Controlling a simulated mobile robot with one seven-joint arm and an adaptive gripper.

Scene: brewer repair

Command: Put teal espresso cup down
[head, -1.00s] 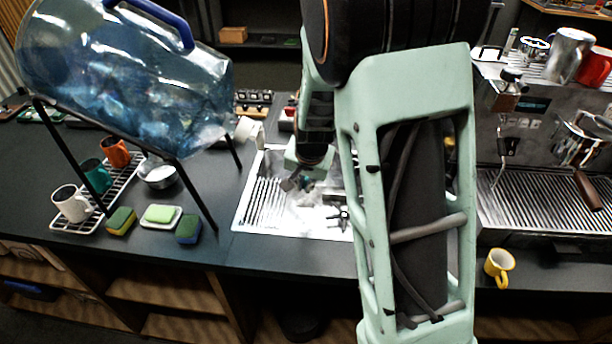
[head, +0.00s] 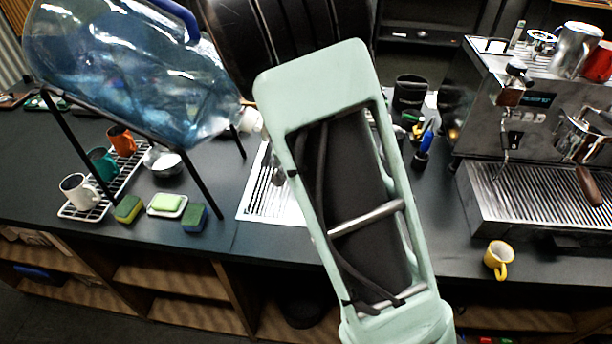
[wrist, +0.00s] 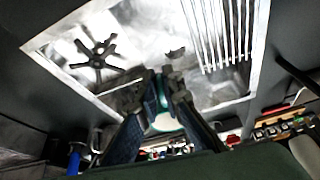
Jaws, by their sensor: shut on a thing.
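In the wrist view my gripper (wrist: 163,86) is shut on a small teal espresso cup (wrist: 164,122) with a pale inside. The cup is held between the fingers, which cover part of it. Beyond them is the metal sink (wrist: 135,35); I cannot tell the cup's height above the counter. In the head view my gripper and the held cup are hidden behind my arm. Another teal cup (head: 104,164) stands on the drying rack (head: 82,213) at the left, between a white cup (head: 78,192) and an orange cup (head: 121,140).
Sponges (head: 128,208) and a soap dish (head: 167,212) lie right of the rack, below a large water jug (head: 130,75) on a black stand. A yellow cup (head: 498,259) stands before the espresso machine (head: 540,200). Dark counter between sink and machine (head: 440,215) is largely clear.

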